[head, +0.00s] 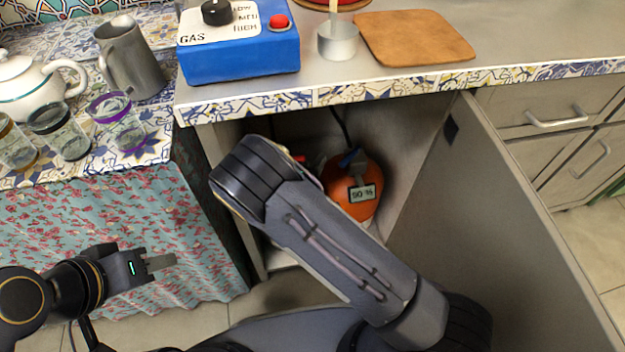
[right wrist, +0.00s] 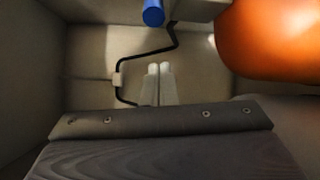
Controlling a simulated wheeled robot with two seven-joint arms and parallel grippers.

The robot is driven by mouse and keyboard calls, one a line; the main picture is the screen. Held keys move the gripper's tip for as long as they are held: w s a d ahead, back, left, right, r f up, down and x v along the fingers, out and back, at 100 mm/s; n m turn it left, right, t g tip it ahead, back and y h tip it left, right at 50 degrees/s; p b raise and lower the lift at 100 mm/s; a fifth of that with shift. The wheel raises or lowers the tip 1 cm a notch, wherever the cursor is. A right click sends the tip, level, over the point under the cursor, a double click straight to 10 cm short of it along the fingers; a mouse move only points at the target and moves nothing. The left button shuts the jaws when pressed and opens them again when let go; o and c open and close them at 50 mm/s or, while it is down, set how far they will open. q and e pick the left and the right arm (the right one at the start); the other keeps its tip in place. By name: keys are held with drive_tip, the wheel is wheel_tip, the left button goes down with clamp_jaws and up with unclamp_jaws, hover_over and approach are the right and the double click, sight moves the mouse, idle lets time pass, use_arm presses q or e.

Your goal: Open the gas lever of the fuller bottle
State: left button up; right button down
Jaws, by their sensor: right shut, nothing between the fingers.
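An orange gas bottle (head: 362,207) with a label (head: 362,193) that seems to read "50 %" stands inside the open cabinet. An orange bottle (right wrist: 275,40) is at upper right there. My left gripper (head: 160,262) is outside the cabinet, low left, with nothing visible in it.
The open cabinet door (head: 480,210) stands to the right, and the counter edge (head: 400,80) runs above the opening. A black hose (right wrist: 120,65) runs along the cabinet wall. A blue gas stove box (head: 240,55), glasses, a jug and a teapot stand above.

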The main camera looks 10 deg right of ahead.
sight(350, 158)
drive_tip(key=s+d, duration=0.2)
drive_tip(key=shift+s+d+r+b, duration=0.25)
drive_tip(key=shift+d+r+b, duration=0.15)
drive_tip(key=shift+s, duration=0.1)
